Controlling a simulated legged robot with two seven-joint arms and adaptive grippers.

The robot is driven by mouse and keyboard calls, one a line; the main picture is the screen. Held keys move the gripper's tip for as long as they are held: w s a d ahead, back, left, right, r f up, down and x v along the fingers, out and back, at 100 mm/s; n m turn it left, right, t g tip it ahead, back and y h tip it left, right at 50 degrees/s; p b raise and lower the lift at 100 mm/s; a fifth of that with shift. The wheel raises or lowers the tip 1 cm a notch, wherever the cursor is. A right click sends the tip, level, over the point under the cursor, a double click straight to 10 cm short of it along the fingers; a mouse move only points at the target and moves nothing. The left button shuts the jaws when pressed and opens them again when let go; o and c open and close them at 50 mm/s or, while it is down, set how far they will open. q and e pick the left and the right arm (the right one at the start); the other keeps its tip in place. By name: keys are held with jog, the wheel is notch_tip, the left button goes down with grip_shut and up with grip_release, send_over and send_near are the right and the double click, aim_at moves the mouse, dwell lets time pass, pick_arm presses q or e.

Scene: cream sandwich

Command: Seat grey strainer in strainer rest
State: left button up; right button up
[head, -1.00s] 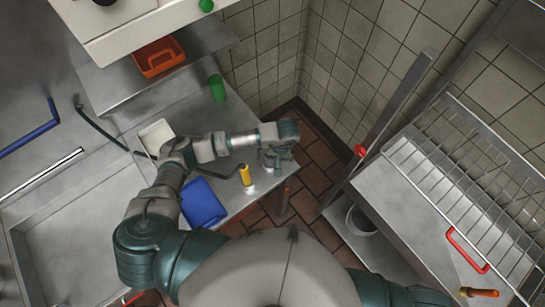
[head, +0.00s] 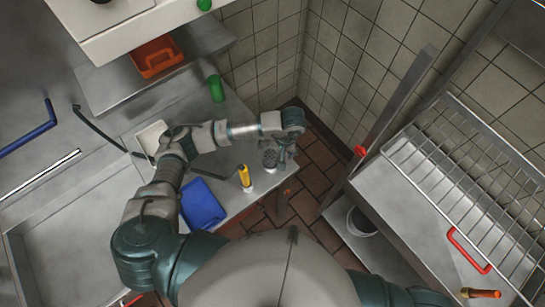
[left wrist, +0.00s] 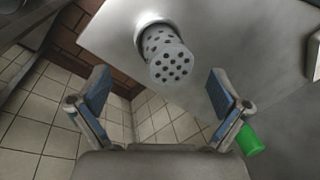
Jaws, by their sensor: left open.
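A grey perforated cylinder (head: 270,158), which looks like the grey strainer, stands near the right edge of the steel counter. In the left wrist view its holed end (left wrist: 170,67) faces the camera, centred beyond the fingers. I cannot clearly make out the strainer rest. My right gripper is out of view.
A yellow-handled tool (head: 245,176) stands at the counter's edge beside a blue tray (head: 202,204). A white container (head: 151,137) and a green cylinder (head: 216,88) are farther back. An orange bin (head: 158,56) sits on the shelf. A wire rack (head: 465,190) is at right.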

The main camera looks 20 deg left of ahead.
pick_arm(q)
jog(key=v, duration=0.6)
jog(key=shift+r+b, duration=0.2)
jog(key=shift+b, duration=0.1)
